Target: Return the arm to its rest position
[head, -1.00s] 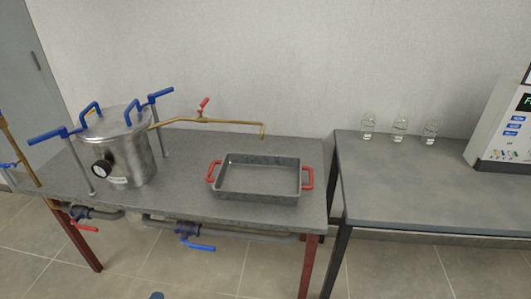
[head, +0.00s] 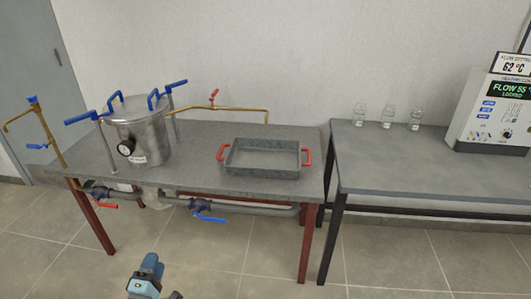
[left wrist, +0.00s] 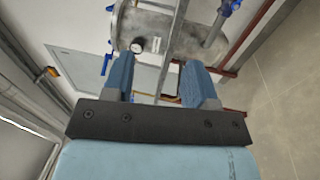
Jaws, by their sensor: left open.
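My left gripper (head: 158,278) shows at the bottom of the head view, over the tiled floor in front of the table. In the left wrist view its two blue fingers (left wrist: 158,75) are spread apart with nothing between them. It is clear of the steel vessel (head: 138,135), which stands on the left table with blue clamp handles and a round gauge. The vessel also shows beyond the fingers in the left wrist view (left wrist: 165,32). My right gripper is not in view.
A grey tray (head: 262,171) with red handles stands on the left table (head: 200,180). Pipes with a red valve (head: 105,205) and a blue valve (head: 208,217) run under its front edge. The floor in front is free.

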